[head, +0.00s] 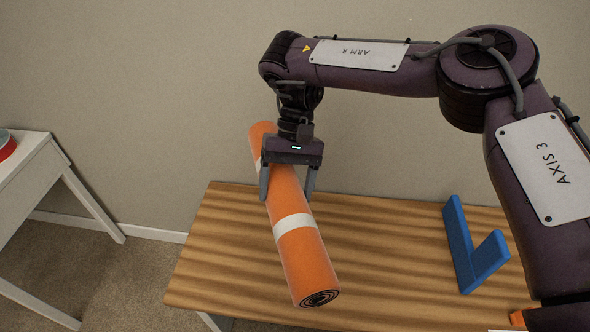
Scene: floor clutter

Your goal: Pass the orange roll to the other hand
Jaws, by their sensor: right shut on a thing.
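The orange roll (307,262) is a long cylinder with white bands and a dark spiral at its near end. It slants from the upper left toward the lower right, over the wooden table. My right gripper (288,185) points down and is shut on the roll, with one finger on each side of it near the middle. The near end of the roll looks raised above the table, but the exact gap is hard to tell. My left gripper is not in view.
A blue angled object (468,250) stands on the right part of the wooden table (385,270). An orange item (517,318) shows partly at the lower right. A white table (35,185) at the left bears a red round thing (6,146). A plain wall is behind.

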